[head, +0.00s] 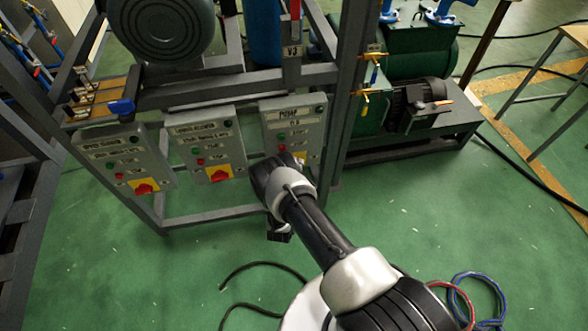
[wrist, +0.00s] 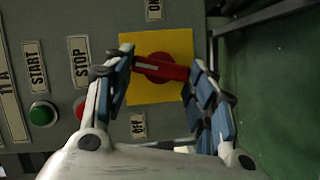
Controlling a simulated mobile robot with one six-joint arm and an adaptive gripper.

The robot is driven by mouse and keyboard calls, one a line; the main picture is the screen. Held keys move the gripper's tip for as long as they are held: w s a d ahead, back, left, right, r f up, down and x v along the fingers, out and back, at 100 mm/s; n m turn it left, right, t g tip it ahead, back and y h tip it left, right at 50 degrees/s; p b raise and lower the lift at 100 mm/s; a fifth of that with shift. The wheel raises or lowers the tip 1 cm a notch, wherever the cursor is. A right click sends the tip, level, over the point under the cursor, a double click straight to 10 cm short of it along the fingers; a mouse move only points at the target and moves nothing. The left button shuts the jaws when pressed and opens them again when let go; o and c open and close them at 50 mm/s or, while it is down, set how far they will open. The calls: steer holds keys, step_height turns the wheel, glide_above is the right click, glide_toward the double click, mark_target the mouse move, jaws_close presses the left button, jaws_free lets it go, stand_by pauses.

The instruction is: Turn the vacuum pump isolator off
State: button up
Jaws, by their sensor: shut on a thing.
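The vacuum pump isolator is a red rotary handle (wrist: 160,69) on a yellow square plate (wrist: 160,95) in the wrist view. Its bar lies roughly crosswise, tilted slightly down to the right. An ON label (wrist: 153,9) is above the plate and an OFF label (wrist: 138,125) is below it. My gripper (wrist: 161,61) is shut on the handle, one blue-padded finger at each end of the bar. In the head view, my arm reaches the right-hand panel (head: 292,112), labelled PUMP, and hides its handle.
Green START (wrist: 42,113) and red STOP (wrist: 80,108) buttons sit left of the plate. Two similar panels, a left (head: 125,160) and a middle one (head: 208,143), hang beside the pump panel. A green machine (head: 415,65) stands to the right. Green floor is open in front.

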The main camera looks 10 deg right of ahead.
steer(key=shift+f+n+t+h, duration=0.1)
steer(key=shift+n+t+h, duration=0.3)
steer(key=shift+n, duration=1)
steer(key=o, duration=1)
steer(key=shift+f, duration=0.1)
steer(key=shift+o, duration=0.2)
steer(key=shift+s, duration=0.1)
steer(key=v, duration=1.1)
steer(key=shift+s, duration=0.4)
steer(key=shift+a+f, duration=0.15)
